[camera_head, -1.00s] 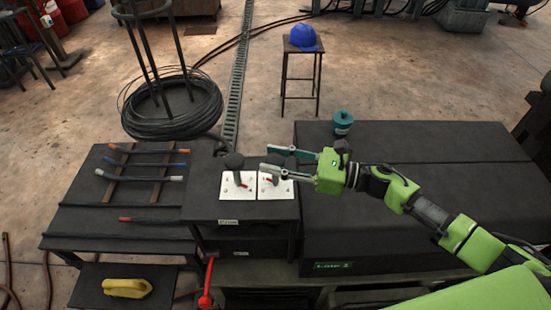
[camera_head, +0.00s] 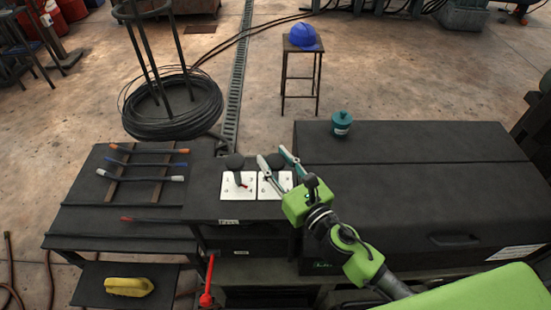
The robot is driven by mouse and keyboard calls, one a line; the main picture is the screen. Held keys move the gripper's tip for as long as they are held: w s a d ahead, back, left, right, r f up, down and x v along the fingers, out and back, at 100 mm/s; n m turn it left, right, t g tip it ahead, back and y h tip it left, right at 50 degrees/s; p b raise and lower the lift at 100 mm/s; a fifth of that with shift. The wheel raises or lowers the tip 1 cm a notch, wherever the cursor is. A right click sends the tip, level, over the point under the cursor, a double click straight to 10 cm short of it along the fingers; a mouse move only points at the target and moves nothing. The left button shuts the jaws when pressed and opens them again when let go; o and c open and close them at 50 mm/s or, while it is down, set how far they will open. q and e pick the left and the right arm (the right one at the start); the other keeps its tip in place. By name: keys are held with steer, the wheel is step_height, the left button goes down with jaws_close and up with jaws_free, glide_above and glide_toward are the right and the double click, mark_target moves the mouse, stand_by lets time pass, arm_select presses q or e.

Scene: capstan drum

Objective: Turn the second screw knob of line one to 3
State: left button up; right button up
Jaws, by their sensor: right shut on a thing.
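Two white dial plates with small printed marks lie side by side on the dark control box (camera_head: 205,190). The left plate (camera_head: 230,191) carries a dark round knob (camera_head: 234,161) with a red pointer near its base. The right plate (camera_head: 284,178) is partly covered by my right gripper (camera_head: 275,158). The second dark knob (camera_head: 275,161) sits between its two fingertips, and the gripper is shut on it. The second knob's pointer is hidden, so its setting cannot be read. My left gripper is not in view.
A long dark cabinet (camera_head: 420,170) fills the right, with a teal pot (camera_head: 341,124) at its back edge. A side table (camera_head: 85,215) with several coloured-tip rods stands left. A red lever (camera_head: 207,285) rises in front, beside a yellow object (camera_head: 129,287).

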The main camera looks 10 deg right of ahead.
steer(key=m+h, duration=0.3)
steer(key=h, duration=0.1)
steer(key=shift+a+t, duration=0.1)
steer(key=shift+t, duration=0.3)
steer(key=shift+m+g+h+b, duration=0.15)
steer(key=shift+m+h+b, duration=0.3)
steer(key=shift+m+h, duration=0.8)
steer(key=shift+m+g+h+b, duration=0.15)
steer(key=shift+m+h+b, duration=0.35)
steer(key=shift+h, duration=1.65)
steer(key=o, duration=1.1)
steer(key=v, duration=1.1)
steer(key=shift+s+r, duration=0.1)
steer(key=shift+s, duration=0.35)
